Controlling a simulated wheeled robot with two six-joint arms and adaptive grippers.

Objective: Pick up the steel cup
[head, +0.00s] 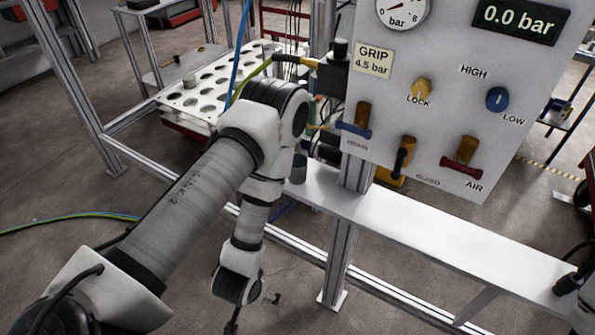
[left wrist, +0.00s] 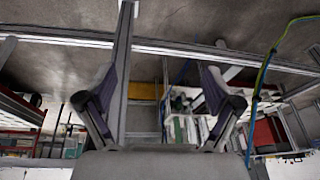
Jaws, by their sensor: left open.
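A small grey cylinder (head: 299,168), which looks like the steel cup, stands at the left end of the pale shelf below the control panel, partly behind my left arm. My left gripper (head: 254,311) hangs below and to the left of it, in front of the shelf, and points down. In the left wrist view my left gripper (left wrist: 157,82) has its two fingers spread wide with nothing between them. I do not make out the cup in the left wrist view. My right gripper is not in view.
The control panel (head: 440,115), with levers and knobs, rises over the shelf (head: 425,225). The shelf is bare to the right of the cylinder. A frame post (head: 340,262) stands under the shelf.

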